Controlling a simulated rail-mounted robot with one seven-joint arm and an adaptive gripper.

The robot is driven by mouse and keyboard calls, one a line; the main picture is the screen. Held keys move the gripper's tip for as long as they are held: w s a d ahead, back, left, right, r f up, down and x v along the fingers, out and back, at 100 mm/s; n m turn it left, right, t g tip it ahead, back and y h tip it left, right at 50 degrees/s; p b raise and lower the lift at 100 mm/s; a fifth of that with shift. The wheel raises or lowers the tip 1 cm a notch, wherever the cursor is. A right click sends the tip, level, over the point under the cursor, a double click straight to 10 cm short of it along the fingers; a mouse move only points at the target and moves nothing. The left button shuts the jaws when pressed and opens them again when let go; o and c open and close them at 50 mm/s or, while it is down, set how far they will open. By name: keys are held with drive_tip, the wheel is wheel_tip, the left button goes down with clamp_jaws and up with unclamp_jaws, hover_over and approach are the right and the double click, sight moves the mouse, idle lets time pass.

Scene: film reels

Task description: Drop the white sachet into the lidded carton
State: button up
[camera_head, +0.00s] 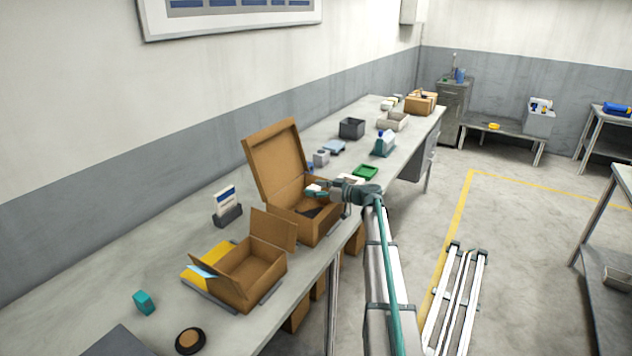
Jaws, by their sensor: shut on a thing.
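The lidded carton (318,231) is a brown box on the long bench, with its tall lid (277,160) raised at the back left. My gripper (318,191) reaches in from the right over the carton's open top. It is shut on a small white thing, which looks like the white sachet (312,188). The sachet appears above the opening, in front of the raised lid; its exact height is hard to tell. A dark patch shows inside the carton below my gripper, and my gripper and arm hide part of the carton's far right side.
A smaller open carton (238,290) with raised flaps stands nearer on the bench (60,262). A card holder (227,215), teal block (144,302) and dark round reel (190,341) are close by. A green tray (365,172) and grey bin (351,128) stand farther back.

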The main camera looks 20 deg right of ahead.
drive_tip(key=shift+f, duration=0.3)
drive_tip(key=o, duration=1.1)
drive_tip(key=v, duration=1.2)
drive_tip(key=shift+d, duration=0.1)
